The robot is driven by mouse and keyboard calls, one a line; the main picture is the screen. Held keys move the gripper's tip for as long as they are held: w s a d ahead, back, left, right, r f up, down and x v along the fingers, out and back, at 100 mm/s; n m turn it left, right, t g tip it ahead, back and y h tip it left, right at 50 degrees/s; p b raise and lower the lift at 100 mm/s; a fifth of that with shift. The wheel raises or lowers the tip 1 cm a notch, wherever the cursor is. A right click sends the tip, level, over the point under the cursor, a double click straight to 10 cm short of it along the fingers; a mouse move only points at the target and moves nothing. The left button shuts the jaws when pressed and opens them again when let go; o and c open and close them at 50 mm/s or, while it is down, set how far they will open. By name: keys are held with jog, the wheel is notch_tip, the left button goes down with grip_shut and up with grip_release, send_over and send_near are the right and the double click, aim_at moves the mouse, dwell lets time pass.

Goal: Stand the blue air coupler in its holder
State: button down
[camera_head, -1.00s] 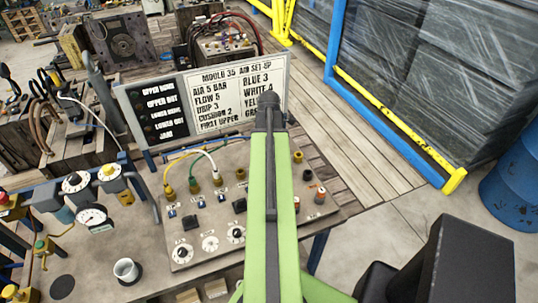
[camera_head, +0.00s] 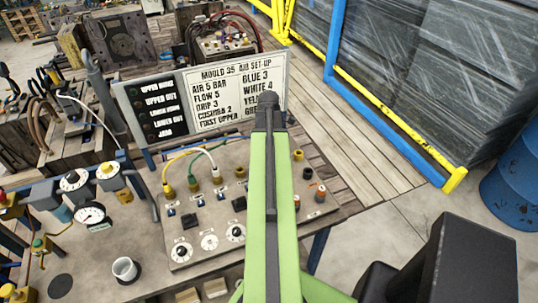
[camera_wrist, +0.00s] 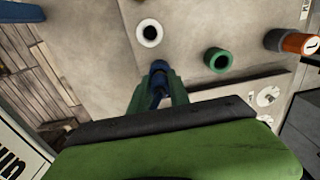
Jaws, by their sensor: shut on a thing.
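The blue air coupler (camera_wrist: 158,69) is between the fingers of my gripper (camera_wrist: 159,84) in the wrist view. My gripper is shut on it, and its top end shows beyond the fingertips. A white ring-shaped holder (camera_wrist: 149,33) lies just beyond the coupler, and a green one (camera_wrist: 217,60) lies to its right. The coupler appears apart from both. I cannot make out a blue holder. In the head view my green arm hides the coupler and the fingers.
An orange and dark cylinder (camera_wrist: 300,43) is at the right in the wrist view. The head view shows a control panel (camera_head: 205,262) with dials and hoses, a sign board (camera_head: 235,95) behind it, and a white cup (camera_head: 125,269) at left. A blue drum (camera_head: 515,185) stands right.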

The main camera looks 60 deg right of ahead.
jog(key=shift+f, duration=0.1)
jog(key=shift+f+b, duration=0.45)
jog(key=shift+b, duration=0.1)
jog(key=c, duration=1.1)
grip_release()
jog(key=shift+c, duration=0.2)
jog(key=shift+s+a, duration=0.1)
jog(key=c, duration=0.4)
jog(key=shift+o, duration=1.4)
